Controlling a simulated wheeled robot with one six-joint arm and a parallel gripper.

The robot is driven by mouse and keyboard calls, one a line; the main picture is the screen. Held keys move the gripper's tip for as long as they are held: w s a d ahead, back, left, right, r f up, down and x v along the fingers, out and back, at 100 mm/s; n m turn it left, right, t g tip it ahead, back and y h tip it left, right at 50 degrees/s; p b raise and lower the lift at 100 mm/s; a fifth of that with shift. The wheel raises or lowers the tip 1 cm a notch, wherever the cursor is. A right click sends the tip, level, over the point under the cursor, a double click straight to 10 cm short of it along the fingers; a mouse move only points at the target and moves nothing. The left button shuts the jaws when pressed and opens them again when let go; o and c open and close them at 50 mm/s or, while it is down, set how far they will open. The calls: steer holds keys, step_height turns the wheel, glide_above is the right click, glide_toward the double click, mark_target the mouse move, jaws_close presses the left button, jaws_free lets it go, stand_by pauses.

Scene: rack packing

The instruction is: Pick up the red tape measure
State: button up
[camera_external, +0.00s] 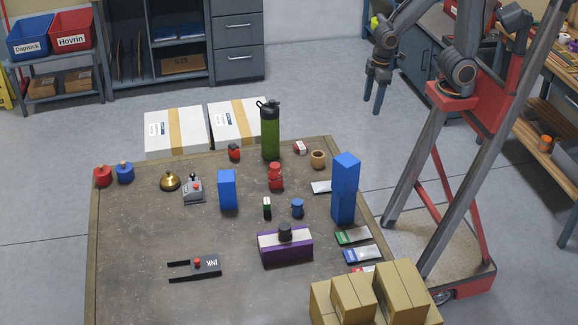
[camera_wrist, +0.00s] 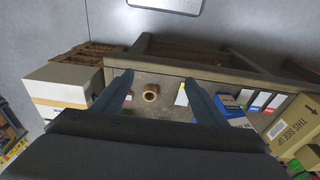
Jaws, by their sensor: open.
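A small red and black object (camera_external: 234,152), which looks like the red tape measure, sits near the far edge of the table (camera_external: 130,240), just left of the tall green bottle (camera_external: 270,130). I cannot make it out in the wrist view. My gripper (camera_external: 373,106) is raised beyond the table's far right corner, well apart from the tape measure, with its fingers pointing down. In the wrist view my gripper (camera_wrist: 158,82) is open, its fingers wide apart with nothing held between them.
A tan cup (camera_external: 318,159) stands right of the bottle; it also shows in the wrist view (camera_wrist: 150,93). A red figure-like object (camera_external: 275,177) and tall blue blocks (camera_external: 345,190) stand nearer. Cardboard boxes (camera_external: 400,290) fill the near right corner. White boxes (camera_external: 176,130) lie beyond the table.

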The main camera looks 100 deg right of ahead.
step_height(320, 180, up, 6)
steer(key=n+t+y+b, duration=0.15)
steer(key=n+b, duration=0.35)
steer(key=b, duration=0.6)
glide_above(235, 145)
steer(key=s, duration=0.2)
steer(key=f, duration=2.2)
steer(key=shift+w+d+f, duration=0.2)
steer(key=shift+w+f, duration=0.05)
steer(key=shift+f, duration=0.1)
steer(key=shift+p+x, duration=0.75)
steer(key=shift+x, duration=2.05)
steer(key=shift+w+d, duration=0.1)
steer(key=shift+w, duration=0.05)
steer(key=shift+r, duration=0.1)
steer(key=c, duration=1.3)
